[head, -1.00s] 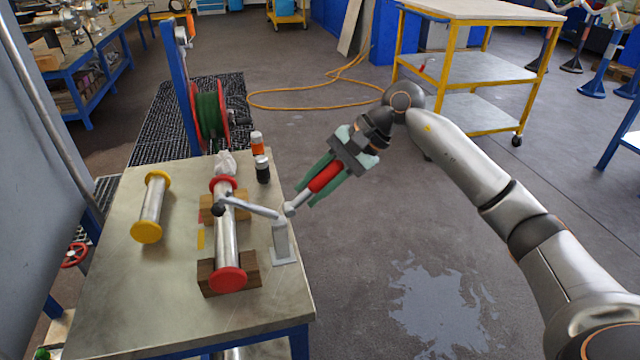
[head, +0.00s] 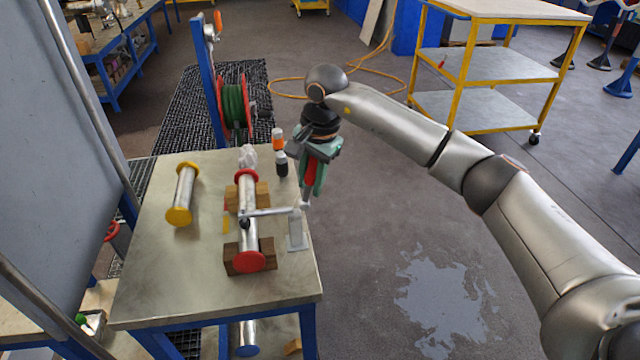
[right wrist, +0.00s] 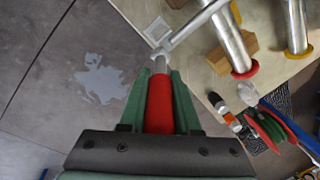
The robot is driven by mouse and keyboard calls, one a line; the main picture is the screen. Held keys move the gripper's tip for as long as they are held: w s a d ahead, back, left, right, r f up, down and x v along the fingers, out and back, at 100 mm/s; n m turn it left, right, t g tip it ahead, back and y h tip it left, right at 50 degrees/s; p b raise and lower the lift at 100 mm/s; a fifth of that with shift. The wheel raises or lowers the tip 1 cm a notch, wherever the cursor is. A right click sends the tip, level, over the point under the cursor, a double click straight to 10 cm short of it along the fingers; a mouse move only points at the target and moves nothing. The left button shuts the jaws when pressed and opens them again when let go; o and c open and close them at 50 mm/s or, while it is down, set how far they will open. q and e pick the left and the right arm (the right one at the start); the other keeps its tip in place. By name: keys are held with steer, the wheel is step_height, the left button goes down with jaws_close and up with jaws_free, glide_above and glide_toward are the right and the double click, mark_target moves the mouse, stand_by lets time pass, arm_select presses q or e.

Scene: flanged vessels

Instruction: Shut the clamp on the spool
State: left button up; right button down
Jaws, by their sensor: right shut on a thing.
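The spool (head: 248,205) is a silver tube with red end flanges. It lies across two wooden blocks on the table. The clamp (head: 297,236) stands on a grey base at the spool's right side. Its bar (head: 272,212) reaches left over the tube and ends in a black tip (head: 244,222); I cannot tell whether the tip touches. My right gripper (head: 312,188) is shut on the clamp's red handle (head: 311,171), which stands roughly upright. In the right wrist view the red handle (right wrist: 160,104) sits between the green fingers. My left gripper is not in view.
A yellow-flanged spool (head: 185,193) lies at the left of the table (head: 150,280). An orange-capped bottle (head: 278,139) and a dark bottle (head: 282,165) stand near the back right edge. A green hose reel (head: 233,106) is behind.

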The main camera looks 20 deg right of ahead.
steer(key=shift+a+r+h, duration=0.2)
steer(key=shift+a+h, duration=0.1)
steer(key=shift+p, duration=0.3)
steer(key=shift+w+a+g+h+p, duration=0.1)
steer(key=shift+a+g+h+p, duration=0.25)
steer(key=shift+h, duration=0.35)
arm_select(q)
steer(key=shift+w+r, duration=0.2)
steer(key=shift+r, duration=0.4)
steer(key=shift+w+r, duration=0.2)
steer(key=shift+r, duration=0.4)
arm_select(e)
steer(key=shift+a+h, duration=0.1)
steer(key=shift+h, duration=0.2)
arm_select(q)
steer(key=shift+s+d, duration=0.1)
arm_select(e)
steer(key=shift+f, duration=0.1)
steer(key=c, duration=0.6)
jaws_free()
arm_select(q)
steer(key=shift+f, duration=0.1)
